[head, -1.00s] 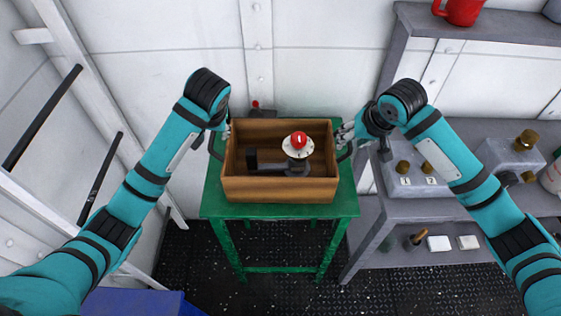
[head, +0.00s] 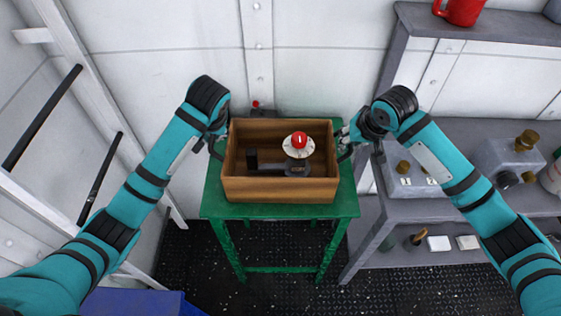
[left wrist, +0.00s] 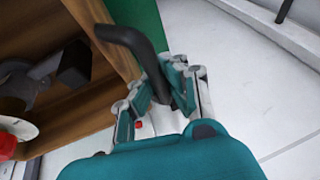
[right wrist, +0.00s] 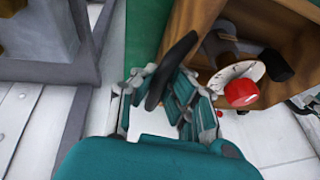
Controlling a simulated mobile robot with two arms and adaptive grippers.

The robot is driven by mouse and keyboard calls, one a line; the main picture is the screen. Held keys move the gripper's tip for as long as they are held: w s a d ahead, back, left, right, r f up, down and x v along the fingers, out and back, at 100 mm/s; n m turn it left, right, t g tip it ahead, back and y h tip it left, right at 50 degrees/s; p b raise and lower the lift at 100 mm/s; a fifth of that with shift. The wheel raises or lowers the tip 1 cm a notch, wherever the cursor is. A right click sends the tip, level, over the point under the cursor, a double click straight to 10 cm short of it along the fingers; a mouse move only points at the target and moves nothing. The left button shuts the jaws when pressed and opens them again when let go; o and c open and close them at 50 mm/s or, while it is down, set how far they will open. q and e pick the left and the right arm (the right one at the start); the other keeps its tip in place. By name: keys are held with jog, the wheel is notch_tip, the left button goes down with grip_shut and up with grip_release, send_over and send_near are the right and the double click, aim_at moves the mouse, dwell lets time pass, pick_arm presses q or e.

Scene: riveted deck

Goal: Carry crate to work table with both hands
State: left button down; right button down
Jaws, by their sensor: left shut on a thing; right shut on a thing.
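A brown wooden crate (head: 280,190) is over the green table (head: 212,200), level; I cannot tell whether it touches the top. It holds a dark grey valve-like part (head: 265,167) with a white disc and red knob (head: 299,140). My left gripper (head: 220,138) is shut on the crate's dark left handle (left wrist: 130,38), which passes between its fingers in the left wrist view. My right gripper (head: 347,137) is shut on the dark right handle (right wrist: 176,58), also seen between its fingers in the right wrist view.
A grey bench (head: 440,187) with brass-knobbed boxes stands to the right, with a lower shelf. A red jug (head: 462,10) sits on the upper shelf. White rails with black bars (head: 42,117) are at the left. A blue object (head: 135,303) is at the bottom left.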

dwell(0.4)
